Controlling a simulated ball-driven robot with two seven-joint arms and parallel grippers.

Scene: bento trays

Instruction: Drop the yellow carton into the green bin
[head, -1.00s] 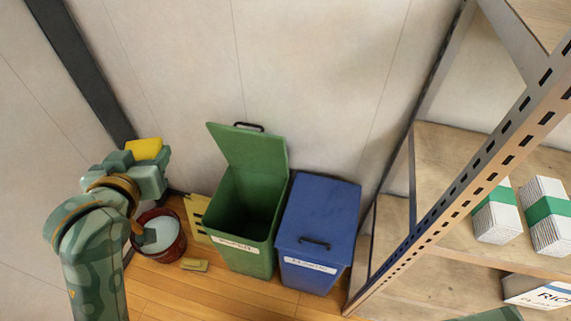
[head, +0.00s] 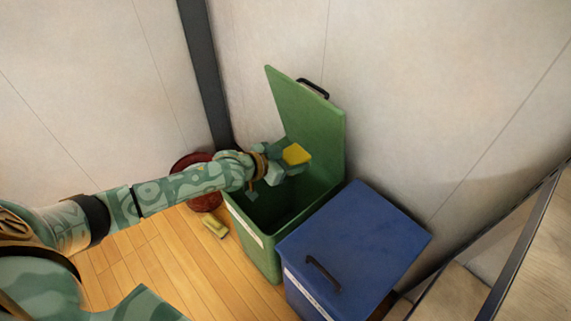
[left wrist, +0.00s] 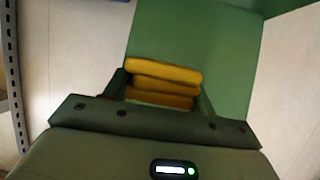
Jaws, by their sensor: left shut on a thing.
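The yellow carton (head: 296,154) is in my left gripper (head: 284,163), which is shut on it. In the head view both are over the opening of the green bin (head: 262,247), in front of its raised lid. In the left wrist view the carton (left wrist: 163,78) shows between the fingers, with the green lid (left wrist: 195,35) behind it. The bin's lid is open and its inside is dark. My right gripper is not in view.
A blue bin (head: 352,245) with a closed lid stands right of the green one. A red bucket (head: 204,198) is partly hidden behind my left arm. A yellowish block (head: 215,226) lies on the floor. A shelf frame (head: 520,250) stands at the right.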

